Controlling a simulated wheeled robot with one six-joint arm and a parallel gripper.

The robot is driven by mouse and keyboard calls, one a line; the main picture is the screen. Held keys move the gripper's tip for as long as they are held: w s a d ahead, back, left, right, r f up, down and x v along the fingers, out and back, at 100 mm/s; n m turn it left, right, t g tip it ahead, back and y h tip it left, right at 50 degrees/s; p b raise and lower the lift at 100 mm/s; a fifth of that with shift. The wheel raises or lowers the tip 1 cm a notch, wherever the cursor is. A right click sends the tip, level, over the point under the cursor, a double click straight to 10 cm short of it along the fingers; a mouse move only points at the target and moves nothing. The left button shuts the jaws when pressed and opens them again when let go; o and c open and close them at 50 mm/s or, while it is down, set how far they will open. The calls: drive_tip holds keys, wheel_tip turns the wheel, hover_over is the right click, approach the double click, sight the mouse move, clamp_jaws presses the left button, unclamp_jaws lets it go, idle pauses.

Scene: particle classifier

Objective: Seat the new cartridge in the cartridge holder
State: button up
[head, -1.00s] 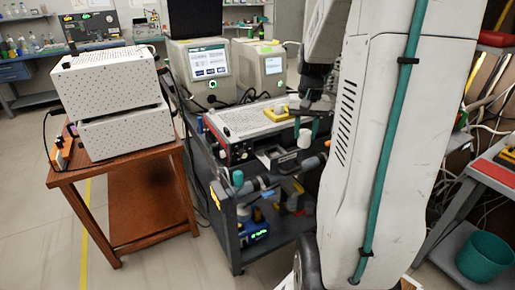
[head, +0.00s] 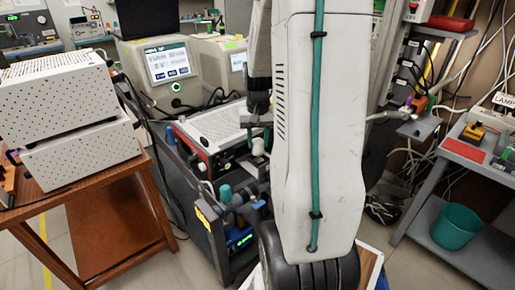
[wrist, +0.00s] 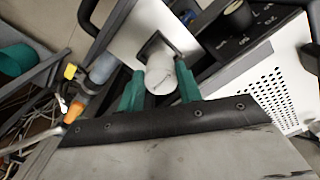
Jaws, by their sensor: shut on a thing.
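A white cylinder (wrist: 160,78), which looks like the cartridge, sits between the two green fingers of my gripper (wrist: 160,88) in the wrist view. The fingers are closed on its sides. Beyond it is a dark square frame (wrist: 152,46) on a pale plate, perhaps the cartridge holder; the cylinder covers part of it, and I cannot tell whether they touch. In the head view my gripper (head: 258,108) is at the right end of the instrument, partly hidden by my arm. A small white cylindrical thing (head: 258,147) shows below it.
The instrument with a perforated white top (head: 215,126) stands on a dark cart (head: 178,185). A wooden table (head: 110,190) with white boxes is at the left. A grey side table (head: 470,160) and teal bin (head: 456,227) are at the right. A black handle (wrist: 88,17) shows in the wrist view.

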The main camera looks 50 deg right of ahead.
sight(259, 142)
wheel_tip(259, 142, down, 3)
drive_tip(key=shift+s+f, duration=0.1)
clamp_jaws()
drive_tip(key=o, duration=1.1)
unclamp_jaws()
drive_tip(key=shift+c, duration=0.2)
